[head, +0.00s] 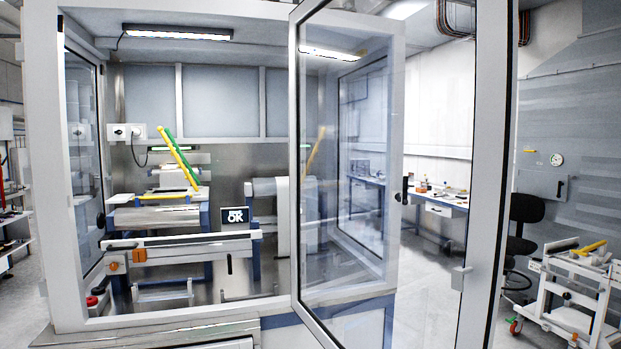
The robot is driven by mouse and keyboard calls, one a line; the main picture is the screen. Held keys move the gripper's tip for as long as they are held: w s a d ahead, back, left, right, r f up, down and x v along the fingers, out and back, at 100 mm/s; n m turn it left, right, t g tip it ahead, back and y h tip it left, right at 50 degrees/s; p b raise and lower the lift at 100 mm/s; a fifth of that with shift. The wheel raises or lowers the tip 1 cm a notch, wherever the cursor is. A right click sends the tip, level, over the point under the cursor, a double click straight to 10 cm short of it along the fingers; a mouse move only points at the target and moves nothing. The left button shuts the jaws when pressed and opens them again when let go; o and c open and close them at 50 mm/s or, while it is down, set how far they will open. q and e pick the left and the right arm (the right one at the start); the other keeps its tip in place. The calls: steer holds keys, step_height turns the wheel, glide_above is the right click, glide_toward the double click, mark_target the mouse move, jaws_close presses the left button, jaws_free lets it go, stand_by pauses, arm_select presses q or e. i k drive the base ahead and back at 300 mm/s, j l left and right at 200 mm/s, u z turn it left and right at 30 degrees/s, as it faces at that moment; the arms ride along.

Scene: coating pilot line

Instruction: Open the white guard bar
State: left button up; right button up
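A long white bar (190,239), which looks like the guard bar, lies level across the lower front of the machine inside the enclosure. I cannot tell how the bar is hinged or latched. A glazed enclosure door (385,200) stands swung open on the right, with a dark handle. Neither of my grippers is in view.
A yellow bar and a green bar (178,158) stand tilted above the machine. A red button (91,300) is at the lower left. A white cart (575,315) and a black chair (525,222) stand at the right. The open door frame takes up the middle right.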

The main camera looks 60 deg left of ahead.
mark_target(131, 243)
steer(key=u, duration=1.65)
steer(key=i+j+u, duration=0.2)
steer(key=u, duration=0.3)
steer(key=i+u, duration=0.25)
steer(key=u, duration=0.2)
